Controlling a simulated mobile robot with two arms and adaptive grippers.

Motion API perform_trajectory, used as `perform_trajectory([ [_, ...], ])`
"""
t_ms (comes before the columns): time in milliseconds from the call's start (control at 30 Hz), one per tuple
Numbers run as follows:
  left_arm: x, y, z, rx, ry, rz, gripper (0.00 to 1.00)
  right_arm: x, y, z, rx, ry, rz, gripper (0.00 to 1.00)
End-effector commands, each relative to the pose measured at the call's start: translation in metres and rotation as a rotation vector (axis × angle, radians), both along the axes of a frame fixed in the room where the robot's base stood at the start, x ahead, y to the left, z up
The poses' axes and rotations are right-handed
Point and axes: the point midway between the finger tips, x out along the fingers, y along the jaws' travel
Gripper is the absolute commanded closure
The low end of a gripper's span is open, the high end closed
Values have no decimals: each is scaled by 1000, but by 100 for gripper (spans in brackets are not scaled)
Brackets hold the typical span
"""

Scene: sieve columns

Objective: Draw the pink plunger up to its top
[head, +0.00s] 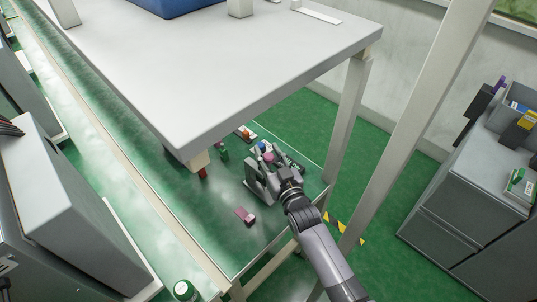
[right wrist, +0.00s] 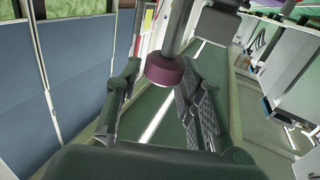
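The pink plunger shows in the right wrist view as a dark pink round knob (right wrist: 165,70) on a grey metal rod (right wrist: 178,28). In the head view a small pink knob (head: 268,156) shows between the fingers of my right gripper (head: 268,164), low beside the big table. In the right wrist view my right gripper (right wrist: 160,88) has one finger left of the knob and one right of it. The fingers are apart, with small gaps to the knob; I see no clear contact. My left gripper is in neither view.
A white table (head: 230,65) stands over a green-topped bench (head: 205,215). A red piece (head: 203,172) and a green piece (head: 223,155) are near the table's corner. A flat pinkish item (head: 246,215) lies on the bench. A table leg (head: 346,120) stands right of my gripper.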

Motion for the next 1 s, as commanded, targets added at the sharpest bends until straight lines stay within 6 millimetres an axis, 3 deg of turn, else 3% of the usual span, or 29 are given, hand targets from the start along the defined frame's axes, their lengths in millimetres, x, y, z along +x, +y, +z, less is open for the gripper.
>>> perform_trajectory([
  [133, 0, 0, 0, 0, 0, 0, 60, 0, 0, -1, 0, 3, 0, 54],
  [533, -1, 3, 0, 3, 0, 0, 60, -9, -4, -4, -1, 6, 0, 54],
  [1000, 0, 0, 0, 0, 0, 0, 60, -92, -38, -4, -2, 7, 0, 54],
])
